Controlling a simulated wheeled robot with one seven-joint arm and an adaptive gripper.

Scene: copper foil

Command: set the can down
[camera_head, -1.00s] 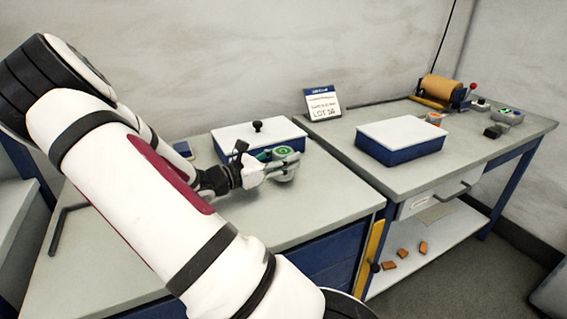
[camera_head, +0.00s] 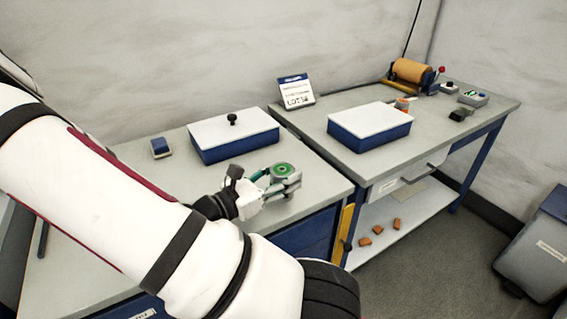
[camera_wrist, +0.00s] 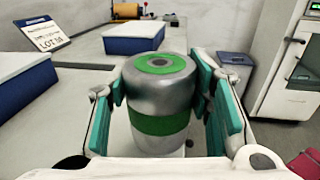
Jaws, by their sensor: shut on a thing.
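The can (camera_head: 283,170) is silver with a green top and a dark centre. In the wrist view the can (camera_wrist: 158,100) stands upright between the teal finger pads and shows a green band round its lower side. My gripper (camera_head: 268,180) is shut on it, one pad on each side. The can is over the right part of the near grey bench (camera_head: 310,195).
A blue box with a white lid and black knob (camera_head: 232,135) stands behind the gripper. A small blue-topped block (camera_head: 160,148) lies left of it. Another lidded blue box (camera_head: 370,127) is on the right bench. A LOT sign (camera_head: 296,92) stands behind. Bench top before the box is clear.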

